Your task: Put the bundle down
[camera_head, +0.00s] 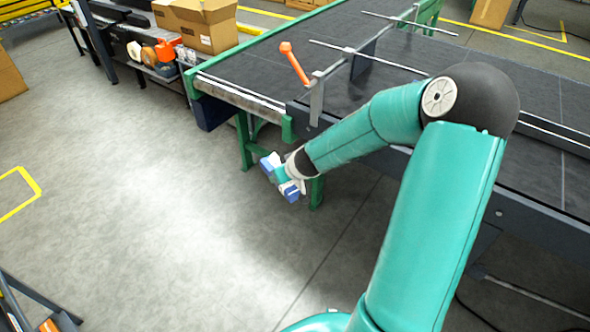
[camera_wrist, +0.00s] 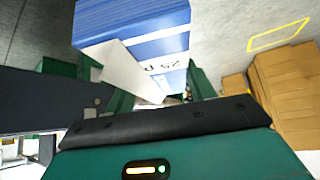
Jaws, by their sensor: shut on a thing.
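My gripper (camera_head: 283,176) hangs beside the green leg of the conveyor in the head view, above the floor and left of the machine. It is shut on the bundle, a blue and white block (camera_head: 268,163) whose ends show on both sides of the gripper. In the wrist view the bundle (camera_wrist: 150,30) fills the upper middle, with blue stripes, a white band and partly readable dark print. The fingers' contact on the bundle is mostly hidden behind the dark edge of my wrist.
A dark conveyor belt (camera_head: 260,68) on green legs runs beside my arm, with an orange handle (camera_head: 294,63) above it. Cardboard boxes (camera_head: 208,27) and tape rolls stand at the back left. Open concrete floor (camera_head: 130,190) lies at the left, with a yellow marking (camera_head: 30,185).

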